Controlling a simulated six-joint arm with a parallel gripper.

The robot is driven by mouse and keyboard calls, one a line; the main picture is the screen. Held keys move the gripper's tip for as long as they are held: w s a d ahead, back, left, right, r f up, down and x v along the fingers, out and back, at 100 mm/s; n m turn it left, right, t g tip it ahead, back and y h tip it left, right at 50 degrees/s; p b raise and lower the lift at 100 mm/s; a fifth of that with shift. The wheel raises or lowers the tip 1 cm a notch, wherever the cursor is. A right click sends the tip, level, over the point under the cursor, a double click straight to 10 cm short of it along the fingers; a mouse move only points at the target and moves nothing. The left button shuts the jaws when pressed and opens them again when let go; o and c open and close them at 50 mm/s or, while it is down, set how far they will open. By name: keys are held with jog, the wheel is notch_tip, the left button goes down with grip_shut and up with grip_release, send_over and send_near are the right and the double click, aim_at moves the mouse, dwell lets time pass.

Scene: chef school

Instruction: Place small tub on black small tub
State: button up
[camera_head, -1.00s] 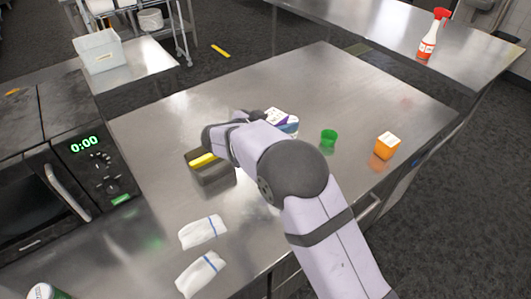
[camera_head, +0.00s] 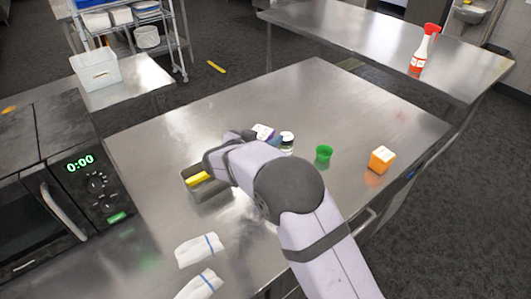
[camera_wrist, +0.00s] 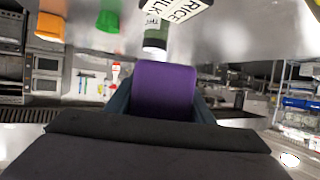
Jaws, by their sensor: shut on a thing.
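My gripper (camera_wrist: 165,82) is shut on a smooth purple thing, which looks like the small tub (camera_wrist: 165,94), in the wrist view. The gripper's dark fingers are on either side of it. In the head view my own arm hides the gripper and most of what it holds. A dark grey open tub (camera_head: 222,190) stands on the steel table left of my wrist, with a yellow thing (camera_head: 198,179) in it. I cannot tell whether this is the black small tub; no other black tub shows clearly.
A green cup (camera_head: 323,154) and an orange box (camera_head: 382,160) stand to the right. White cloths (camera_head: 199,250) lie in front; a microwave (camera_head: 50,190) is at left. The back of the table is clear.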

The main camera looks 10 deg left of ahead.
jog(key=shift+f+p, duration=0.5)
jog(key=shift+f, duration=2.5)
jog(key=shift+f, duration=0.2)
jog(key=o, duration=1.2)
jog(key=b+v, duration=0.2)
jog(key=v, duration=1)
jog(key=shift+r, duration=0.1)
